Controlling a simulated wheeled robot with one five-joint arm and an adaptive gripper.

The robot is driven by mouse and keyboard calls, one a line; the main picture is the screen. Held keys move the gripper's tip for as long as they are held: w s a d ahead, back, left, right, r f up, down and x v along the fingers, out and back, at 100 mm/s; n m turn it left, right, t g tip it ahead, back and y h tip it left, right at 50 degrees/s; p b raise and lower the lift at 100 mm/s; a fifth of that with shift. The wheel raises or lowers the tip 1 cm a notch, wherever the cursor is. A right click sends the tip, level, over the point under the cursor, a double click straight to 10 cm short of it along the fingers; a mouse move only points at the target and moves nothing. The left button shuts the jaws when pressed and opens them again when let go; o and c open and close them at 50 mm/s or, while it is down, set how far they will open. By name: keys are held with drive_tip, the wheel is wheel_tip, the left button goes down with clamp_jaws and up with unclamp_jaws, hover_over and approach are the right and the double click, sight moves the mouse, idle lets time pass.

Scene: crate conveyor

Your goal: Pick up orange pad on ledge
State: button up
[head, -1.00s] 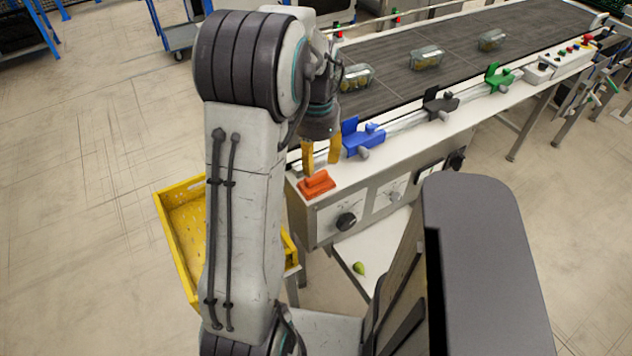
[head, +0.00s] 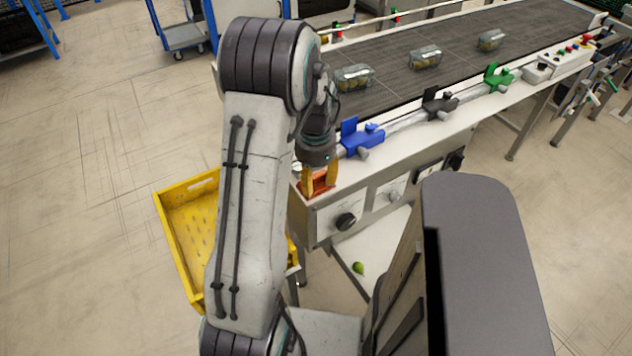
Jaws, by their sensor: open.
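The orange pad (head: 317,186) lies on the white ledge (head: 390,161) at the near left corner of the conveyor. My gripper (head: 319,186) has come down over the pad, with one yellow finger on its left side and one on its right. The fingers are apart and the pad shows between them. I cannot tell whether either finger touches it. The fingers hide parts of the pad's sides and its upper part.
A blue clamp (head: 362,138) stands on the rail just right of my gripper. Black (head: 439,103) and green (head: 497,78) clamps are farther along. Clear boxes (head: 355,77) sit on the belt. A yellow crate (head: 185,245) is at lower left. A green fruit (head: 358,267) lies on the lower shelf.

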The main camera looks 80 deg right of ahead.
sight(317, 177)
drive_tip(key=shift+c, duration=0.3)
clamp_jaws()
drive_tip(key=shift+r, duration=0.1)
drive_tip(key=shift+r, duration=0.45)
wheel_tip(317, 177, up, 3)
drive_tip(key=shift+s+r, duration=0.15)
drive_tip(key=shift+r, duration=0.05)
drive_tip(key=s+a+r+b, duration=0.1)
drive_tip(key=s+a+r, duration=0.5)
drive_tip(key=s, duration=0.3)
drive_tip(key=shift+a+r, duration=0.3)
drive_tip(key=shift+a, duration=0.1)
drive_tip(key=shift+s, duration=0.15)
